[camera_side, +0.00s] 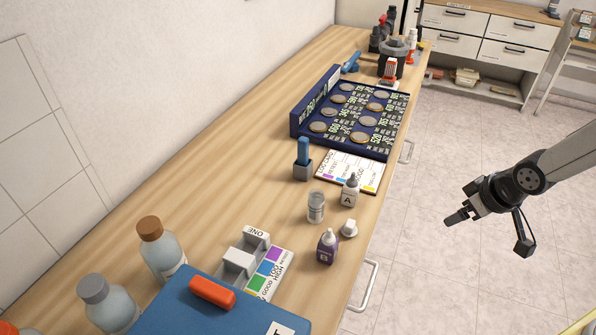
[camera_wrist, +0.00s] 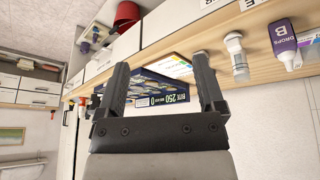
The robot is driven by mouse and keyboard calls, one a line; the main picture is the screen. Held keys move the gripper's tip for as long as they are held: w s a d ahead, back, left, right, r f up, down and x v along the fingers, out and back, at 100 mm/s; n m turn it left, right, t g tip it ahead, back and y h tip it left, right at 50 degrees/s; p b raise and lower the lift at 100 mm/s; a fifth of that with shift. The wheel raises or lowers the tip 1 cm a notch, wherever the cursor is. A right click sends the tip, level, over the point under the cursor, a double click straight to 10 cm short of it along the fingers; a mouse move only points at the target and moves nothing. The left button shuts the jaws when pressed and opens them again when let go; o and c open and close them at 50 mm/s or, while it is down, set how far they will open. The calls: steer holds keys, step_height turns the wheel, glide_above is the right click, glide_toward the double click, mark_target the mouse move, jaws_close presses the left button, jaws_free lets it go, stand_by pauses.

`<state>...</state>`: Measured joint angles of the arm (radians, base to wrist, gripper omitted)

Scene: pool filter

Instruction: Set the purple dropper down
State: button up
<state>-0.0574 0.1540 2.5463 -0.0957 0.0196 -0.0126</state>
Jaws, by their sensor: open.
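The purple dropper (camera_side: 327,246), labelled B, stands upright on the wooden counter near its front edge. My gripper (camera_side: 457,218) is out over the floor, to the right of the counter and well apart from the dropper. In the wrist view its two fingers (camera_wrist: 161,85) are spread with nothing between them.
Near the dropper on the counter (camera_side: 230,120) are a white cap (camera_side: 349,228), a clear vial (camera_side: 316,207) and a white dropper A (camera_side: 350,190). A colour card (camera_side: 270,270) lies left of it. A blue coin tray (camera_side: 350,118) stands farther back. Drawer handles jut from the front.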

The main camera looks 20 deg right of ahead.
steer(key=s, duration=0.1)
steer(key=s+d+r+m+g, duration=0.1)
steer(key=s+r+g, duration=0.1)
steer(key=s, duration=0.1)
steer(key=shift+d+r+m, duration=0.25)
steer(key=shift+d+m, duration=0.15)
